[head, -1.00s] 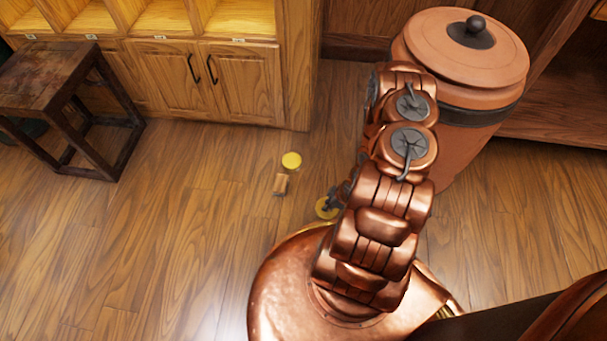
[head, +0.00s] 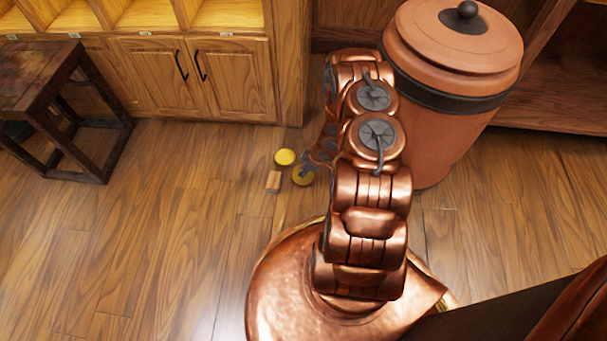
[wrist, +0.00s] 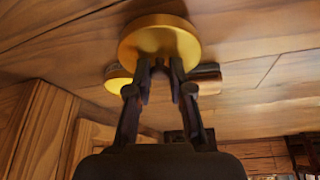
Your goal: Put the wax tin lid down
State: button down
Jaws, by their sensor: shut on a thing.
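The wax tin lid, a round golden disc, is at my gripper in the head view (head: 301,177) and large in the wrist view (wrist: 159,36). My gripper (wrist: 160,68) is shut on it, with both dark fingertips at its edge. The gripper also shows small in the head view (head: 311,170), partly hidden by my arm. A yellow round tin (head: 285,157) stands on the floor just up and left of the lid. It shows partly behind the finger in the wrist view (wrist: 117,76). How high the lid is above the floor is hard to tell.
A small brown block (head: 273,181) lies on the floor left of the lid. A big terracotta jar (head: 455,90) stands to the right. A wooden cabinet (head: 200,80) is behind and a dark stool (head: 60,100) at left. The floor at lower left is clear.

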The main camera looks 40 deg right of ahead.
jog(key=shift+w, duration=0.3)
notch_tip(320, 180, down, 4)
jog(key=shift+r+b, duration=0.15)
jog(key=shift+b, duration=0.8)
jog(key=shift+r, duration=0.1)
jog(key=c, duration=1)
grip_release()
jog(key=shift+c, duration=0.2)
